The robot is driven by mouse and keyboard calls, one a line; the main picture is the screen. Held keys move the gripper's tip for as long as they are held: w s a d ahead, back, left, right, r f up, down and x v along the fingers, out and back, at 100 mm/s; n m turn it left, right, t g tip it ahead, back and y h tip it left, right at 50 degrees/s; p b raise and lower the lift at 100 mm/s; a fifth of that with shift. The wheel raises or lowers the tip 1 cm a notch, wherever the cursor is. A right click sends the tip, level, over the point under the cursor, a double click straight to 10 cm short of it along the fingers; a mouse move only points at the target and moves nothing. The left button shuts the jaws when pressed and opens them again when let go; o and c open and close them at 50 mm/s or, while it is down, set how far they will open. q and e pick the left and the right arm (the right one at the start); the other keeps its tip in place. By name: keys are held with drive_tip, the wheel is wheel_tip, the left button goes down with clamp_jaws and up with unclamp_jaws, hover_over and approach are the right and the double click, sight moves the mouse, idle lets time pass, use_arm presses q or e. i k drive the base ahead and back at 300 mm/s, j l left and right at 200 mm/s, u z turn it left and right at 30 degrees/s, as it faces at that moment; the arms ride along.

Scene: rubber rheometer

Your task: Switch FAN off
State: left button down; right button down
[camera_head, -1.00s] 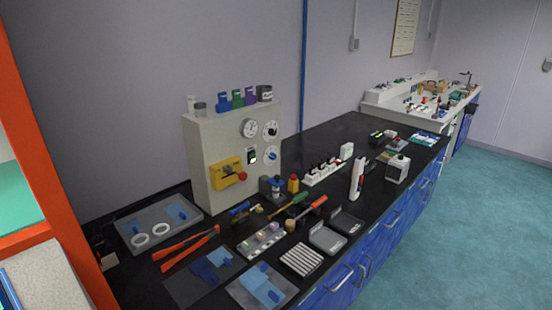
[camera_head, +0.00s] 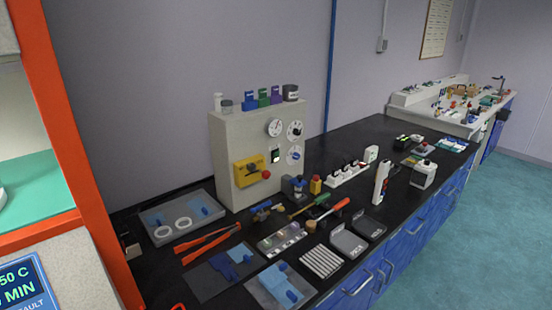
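No label reading FAN is legible. A grey cabinet (camera_head: 232,135) on the black bench carries round dials (camera_head: 275,128), a small dark switch-like panel (camera_head: 275,154) and a yellow plate (camera_head: 248,171) with a red knob (camera_head: 266,174). A white strip with several dark switches or plugs (camera_head: 348,174) lies to its right on the bench. I cannot tell from here which control is the fan's or how it is set. Neither of my grippers shows in the view.
An orange-framed machine (camera_head: 78,165) stands close at the left, with a blue display (camera_head: 22,285) partly cut off. The black bench (camera_head: 345,143) holds trays, tongs (camera_head: 208,240), screwdrivers and small containers. A white bench (camera_head: 430,112) stands far right. Open teal floor (camera_head: 480,230) lies at right.

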sight(276, 156)
drive_tip(key=u, duration=0.5)
drive_tip(key=i+l+u, duration=0.1)
drive_tip(key=l+u, duration=0.3)
drive_tip(key=l, duration=0.15)
drive_tip(key=l+u, duration=0.55)
drive_tip(key=l, duration=1.2)
